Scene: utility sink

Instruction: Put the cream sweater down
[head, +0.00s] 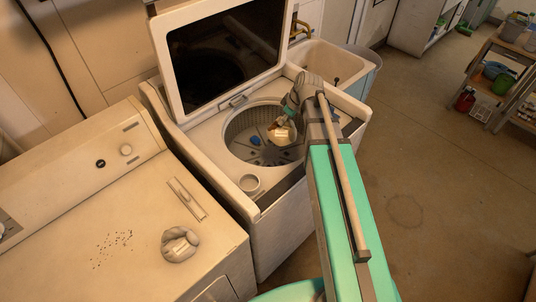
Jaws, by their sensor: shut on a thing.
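My gripper (282,122) is over the open drum of the top-loading washer (212,150). It is shut on a small cream bundle, which I take to be the cream sweater (284,134). The bundle has an orange-brown patch at its upper left. It shows inside the outline of the drum opening; whether it touches the drum is unclear. My wrist hides part of the gripper and the drum's right side. A small blue item (256,141) lies in the drum, left of the bundle.
The washer's lid (228,50) stands open behind the drum. A greyish-white bundle (180,244) and dark specks (112,245) lie on the left machine's top (75,225). A sink (330,68) stands behind right.

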